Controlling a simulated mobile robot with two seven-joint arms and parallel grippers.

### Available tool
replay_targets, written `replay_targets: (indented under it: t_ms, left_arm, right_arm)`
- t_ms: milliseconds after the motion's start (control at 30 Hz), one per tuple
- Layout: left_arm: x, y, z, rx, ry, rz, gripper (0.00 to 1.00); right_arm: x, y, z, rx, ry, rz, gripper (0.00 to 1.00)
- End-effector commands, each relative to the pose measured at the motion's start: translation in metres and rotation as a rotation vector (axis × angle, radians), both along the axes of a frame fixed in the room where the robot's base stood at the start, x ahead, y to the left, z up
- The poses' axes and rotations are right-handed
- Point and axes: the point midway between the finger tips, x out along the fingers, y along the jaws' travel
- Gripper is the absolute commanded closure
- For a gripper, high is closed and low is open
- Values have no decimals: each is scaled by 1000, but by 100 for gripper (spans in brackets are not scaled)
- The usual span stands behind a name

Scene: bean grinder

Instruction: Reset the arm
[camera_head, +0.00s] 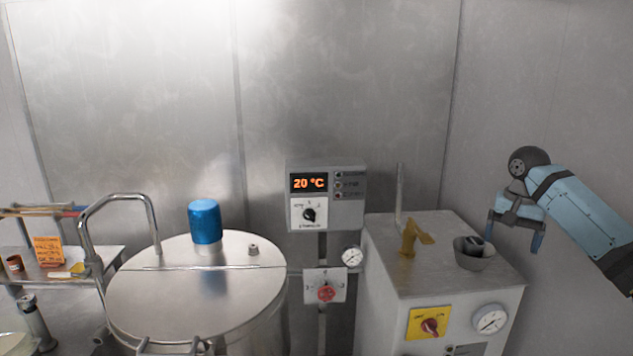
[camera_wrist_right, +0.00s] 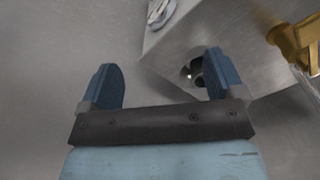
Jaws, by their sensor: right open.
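My right gripper (camera_head: 517,232) is raised at the right, beside the right edge of the steel cabinet. In the right wrist view the gripper (camera_wrist_right: 165,85) shows two blue fingers spread apart with nothing between them. The cabinet top lies beyond the fingers there, and the right finger partly covers a dark round opening (camera_wrist_right: 194,70). My left gripper is not in view.
The steel cabinet (camera_head: 455,240) carries a brass tap-like handle (camera_head: 412,238), a grey bowl (camera_head: 474,254), a yellow switch (camera_head: 429,322) and a gauge (camera_head: 490,319). A cluttered side table (camera_head: 100,262) is far left.

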Motion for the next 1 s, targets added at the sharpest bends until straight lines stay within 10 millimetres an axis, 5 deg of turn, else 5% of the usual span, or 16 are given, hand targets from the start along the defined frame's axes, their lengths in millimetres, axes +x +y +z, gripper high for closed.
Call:
replay_targets:
  t_ms: [367, 500, 700, 1000]
  left_arm:
    - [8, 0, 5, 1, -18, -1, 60]
    - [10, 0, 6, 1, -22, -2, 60]
    - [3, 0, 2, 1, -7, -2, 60]
    - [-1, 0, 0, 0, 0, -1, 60]
  right_arm:
    - [-53, 90, -136, -6, -24, 308, 12]
    - [-96, 130, -192, 15, -61, 447, 12]
    - [-171, 172, -249, 51, -132, 599, 12]
    - [-292, 197, -287, 67, -245, 714, 12]
